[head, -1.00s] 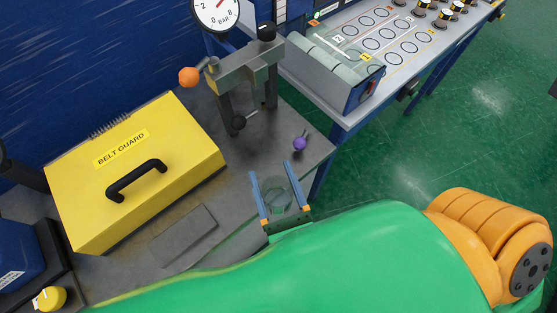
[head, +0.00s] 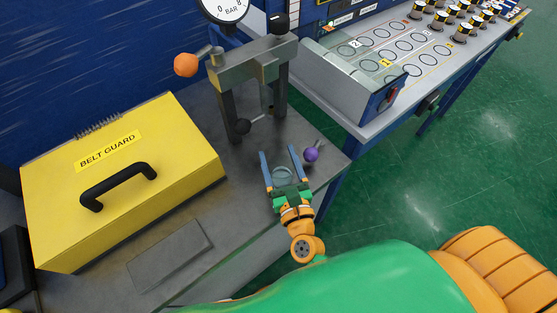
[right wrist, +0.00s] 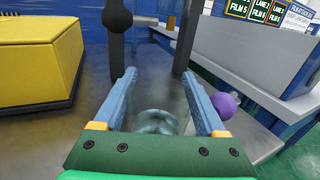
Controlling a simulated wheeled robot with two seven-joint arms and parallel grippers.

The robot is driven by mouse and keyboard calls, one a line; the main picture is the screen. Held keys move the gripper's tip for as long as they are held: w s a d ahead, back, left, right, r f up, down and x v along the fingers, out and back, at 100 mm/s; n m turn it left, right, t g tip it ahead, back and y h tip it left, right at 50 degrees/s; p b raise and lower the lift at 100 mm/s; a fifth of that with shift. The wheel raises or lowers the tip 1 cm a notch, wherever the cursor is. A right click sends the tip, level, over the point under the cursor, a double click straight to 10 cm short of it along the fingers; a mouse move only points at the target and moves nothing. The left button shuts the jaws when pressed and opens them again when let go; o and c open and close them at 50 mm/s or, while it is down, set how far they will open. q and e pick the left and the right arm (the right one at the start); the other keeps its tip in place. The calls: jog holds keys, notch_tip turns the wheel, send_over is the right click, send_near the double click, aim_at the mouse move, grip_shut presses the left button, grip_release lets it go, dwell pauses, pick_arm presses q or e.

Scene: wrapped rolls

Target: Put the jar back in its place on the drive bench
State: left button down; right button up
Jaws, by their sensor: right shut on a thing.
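The jar (head: 283,176) is a small clear glass vessel. My right gripper (head: 279,151) is shut on it, with one blue finger on each side, over the right front part of the grey drive bench (head: 238,190). In the right wrist view the jar (right wrist: 156,121) sits between the fingers near the palm. I cannot tell whether its base touches the bench. A purple ball knob (head: 311,154) is just right of the fingers. My left gripper is not in view.
A yellow belt guard box (head: 125,180) with a black handle stands at left. A grey press frame (head: 252,65) with an orange knob (head: 186,65) and a gauge stands behind the gripper. A flat dark plate (head: 170,255) lies in front. A second bench (head: 375,118) stands right.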

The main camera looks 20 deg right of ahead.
jog(key=shift+f, duration=0.1)
jog(key=o, duration=1.6)
jog(key=shift+c, duration=0.2)
jog(key=shift+r, duration=0.3)
jog(key=s+b, duration=0.3)
jog(key=s, duration=0.9)
jog(key=shift+a, duration=0.25)
jog(key=shift+s+f, duration=0.1)
jog(key=shift+f, duration=0.05)
